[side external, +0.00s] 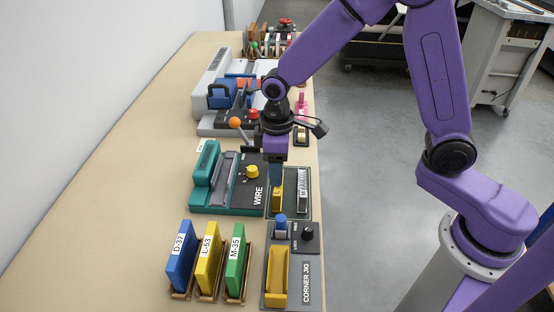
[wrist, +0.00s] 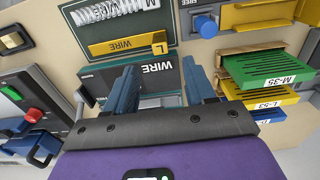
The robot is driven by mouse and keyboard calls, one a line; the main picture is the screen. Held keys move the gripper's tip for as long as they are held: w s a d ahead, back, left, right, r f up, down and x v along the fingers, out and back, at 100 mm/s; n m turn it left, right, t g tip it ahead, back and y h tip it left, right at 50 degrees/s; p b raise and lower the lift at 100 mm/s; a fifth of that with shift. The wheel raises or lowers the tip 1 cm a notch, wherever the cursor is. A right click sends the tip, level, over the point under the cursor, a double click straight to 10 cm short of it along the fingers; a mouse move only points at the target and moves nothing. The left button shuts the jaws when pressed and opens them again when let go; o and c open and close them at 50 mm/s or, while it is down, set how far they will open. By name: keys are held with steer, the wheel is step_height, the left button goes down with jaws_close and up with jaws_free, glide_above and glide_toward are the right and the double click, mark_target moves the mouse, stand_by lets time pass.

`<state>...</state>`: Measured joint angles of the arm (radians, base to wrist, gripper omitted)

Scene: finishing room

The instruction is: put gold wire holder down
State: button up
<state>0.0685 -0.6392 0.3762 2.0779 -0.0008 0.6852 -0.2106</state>
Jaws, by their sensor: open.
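In the wrist view the gold holder (wrist: 128,43) shows as a bar marked WIRE and L, just past my fingertips. My gripper (side external: 276,182) points down right over the holder in the side view. In the wrist view my gripper (wrist: 160,72) has its two blue fingers apart with nothing between them. Whether a finger touches the holder cannot be told.
The tray (side external: 303,211) also holds a white wire coil (side external: 302,188). The green WIRE machine (side external: 205,190) with a yellow knob stands to the left. The table's left side is clear.

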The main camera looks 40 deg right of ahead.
steer(key=shift+r, duration=0.85)
steer(key=shift+s, duration=0.1)
steer(key=s+d+r+n, duration=0.1)
steer(key=s+d+r, duration=0.2)
steer(key=s, duration=0.9)
steer(key=s+d+r+n, duration=0.2)
steer(key=s+d, duration=0.6)
steer(key=s, duration=0.4)
steer(key=shift+r+n, duration=0.3)
steer(key=shift+r, duration=0.35)
